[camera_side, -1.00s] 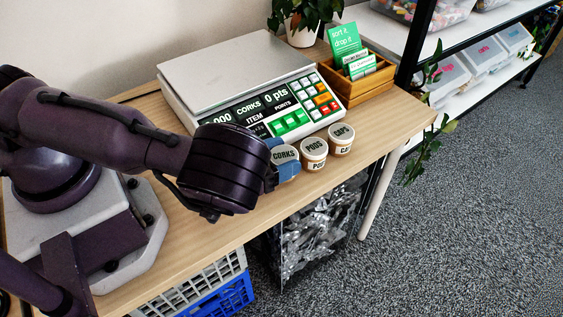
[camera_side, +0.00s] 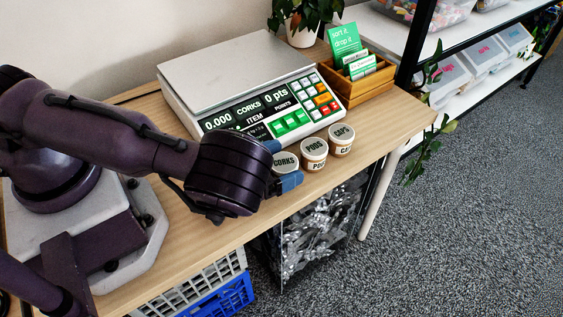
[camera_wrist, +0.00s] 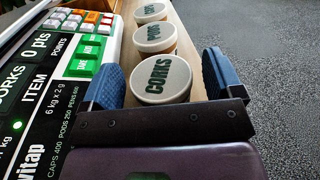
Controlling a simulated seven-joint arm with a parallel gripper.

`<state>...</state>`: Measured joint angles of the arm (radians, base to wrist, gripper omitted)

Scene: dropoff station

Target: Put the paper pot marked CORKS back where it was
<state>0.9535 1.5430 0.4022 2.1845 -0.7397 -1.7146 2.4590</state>
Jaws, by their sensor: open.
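The paper pot marked CORKS (camera_side: 285,161) stands on the wooden table in front of the scale, at the left end of a row of three pots. It also shows in the wrist view (camera_wrist: 161,79), upright, its lid between and just ahead of my finger pads. My gripper (camera_side: 281,164) is open around the near side of the pot, with a blue finger on each side. In the wrist view a gap shows between the pot and each finger of my gripper (camera_wrist: 164,84). The pots marked PODS (camera_side: 314,152) and CAPS (camera_side: 341,139) stand to its right.
The scale (camera_side: 238,72), its display reading CORKS and 0 pts, stands behind the pots. A wooden card box (camera_side: 357,87) and a potted plant (camera_side: 301,31) are beyond it. The table's front edge runs close to the pots. Bare table lies right of CAPS.

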